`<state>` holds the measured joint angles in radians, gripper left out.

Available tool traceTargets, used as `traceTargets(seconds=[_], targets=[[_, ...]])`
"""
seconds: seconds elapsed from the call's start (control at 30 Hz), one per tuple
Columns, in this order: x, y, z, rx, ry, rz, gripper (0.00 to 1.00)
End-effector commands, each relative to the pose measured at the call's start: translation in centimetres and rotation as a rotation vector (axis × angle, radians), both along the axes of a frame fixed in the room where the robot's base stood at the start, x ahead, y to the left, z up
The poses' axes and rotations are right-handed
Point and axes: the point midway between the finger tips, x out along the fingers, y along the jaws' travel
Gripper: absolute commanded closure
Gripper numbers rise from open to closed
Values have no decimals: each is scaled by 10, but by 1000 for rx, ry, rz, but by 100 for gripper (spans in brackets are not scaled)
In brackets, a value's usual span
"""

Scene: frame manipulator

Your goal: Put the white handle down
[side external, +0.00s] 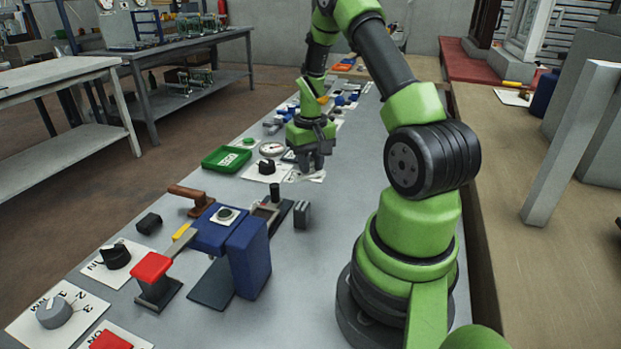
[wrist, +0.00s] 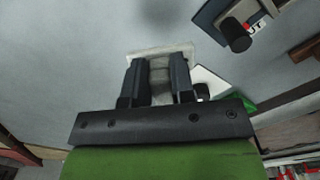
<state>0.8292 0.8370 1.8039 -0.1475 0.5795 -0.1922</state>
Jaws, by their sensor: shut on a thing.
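My gripper (side external: 314,163) points down over the grey bench, beyond the blue fixture. In the wrist view my gripper (wrist: 158,78) has its two dark fingers closed on the white handle (wrist: 159,68). A wider pale part shows just past the fingertips, against the grey surface. In the side view a small pale piece (side external: 318,177), seemingly part of the handle, shows under the fingers at bench level. I cannot tell whether it touches the bench. The fingers hide much of the handle.
A black knob on a white card (side external: 266,167), a round gauge (side external: 271,148) and a green tray (side external: 227,158) lie left of my gripper. A blue fixture (side external: 250,257) and red block (side external: 152,268) stand nearer. Bare bench (side external: 345,180) lies to the right.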

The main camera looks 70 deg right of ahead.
Motion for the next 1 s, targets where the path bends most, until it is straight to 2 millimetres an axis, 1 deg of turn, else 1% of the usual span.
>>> traceTargets(seconds=[0.03,0.1,0.17,0.27,0.37,0.5,0.6,0.67,0.73,0.8,0.87,1.0], targets=[[1,-1,12,-5,-4,1,100],[0,-1,24,-4,-4,0,100],[1,0,32,-4,-4,4,100],[8,10,43,-3,-1,60,100],[23,35,51,-2,-1,195,100],[43,82,59,0,0,448,100],[52,112,63,-1,-1,605,100],[54,126,65,-1,-1,678,100],[56,137,66,-1,-1,739,100],[56,144,61,2,3,774,100],[56,146,51,4,4,788,100],[56,146,24,4,5,788,100]])
